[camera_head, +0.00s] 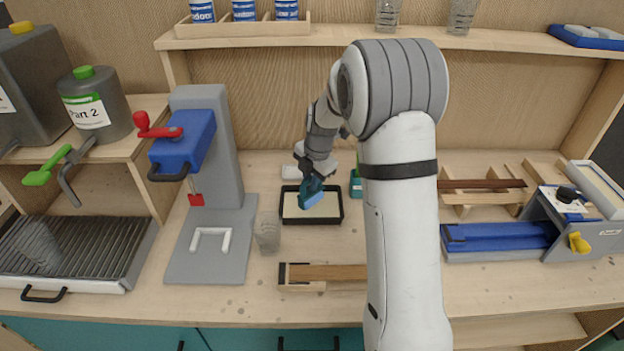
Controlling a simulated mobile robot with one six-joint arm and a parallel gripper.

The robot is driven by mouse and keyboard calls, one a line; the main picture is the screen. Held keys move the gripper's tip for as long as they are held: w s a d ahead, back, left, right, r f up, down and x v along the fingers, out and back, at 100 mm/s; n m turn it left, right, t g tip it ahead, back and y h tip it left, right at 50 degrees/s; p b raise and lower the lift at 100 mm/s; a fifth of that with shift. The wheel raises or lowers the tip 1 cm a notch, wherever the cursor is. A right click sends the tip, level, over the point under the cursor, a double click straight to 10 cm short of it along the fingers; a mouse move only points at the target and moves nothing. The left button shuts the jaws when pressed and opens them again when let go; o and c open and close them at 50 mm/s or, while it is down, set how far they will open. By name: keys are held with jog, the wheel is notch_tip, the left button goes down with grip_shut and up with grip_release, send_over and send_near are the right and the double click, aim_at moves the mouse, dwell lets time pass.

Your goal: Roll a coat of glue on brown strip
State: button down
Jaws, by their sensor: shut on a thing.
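My gripper (313,178) is shut on a blue tool, which looks like a glue roller (312,196). It holds the roller over the black glue tray (284,218), which has a cream-coloured bed. I cannot tell whether the roller touches the bed. A brown strip (340,272) lies in a pale wooden holder (290,285) at the front of the bench. My arm hides its right end. A darker brown strip (482,184) rests on wooden forms (470,199) at the right.
A grey press with a blue head (190,140) stands left of the tray. A clear glass (267,232) stands close to the tray's left side. A green item (355,184) is right of it. A blue-bedded machine (500,236) stands at right. A shelf (330,36) runs above.

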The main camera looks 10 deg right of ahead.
jog(key=shift+f+b, duration=0.55)
dwell(0.6)
jog(key=shift+f+b, duration=0.15)
jog(key=shift+b, duration=0.2)
dwell(1.7)
jog(key=shift+r+p, duration=1.55)
jog(key=shift+r, duration=2.1)
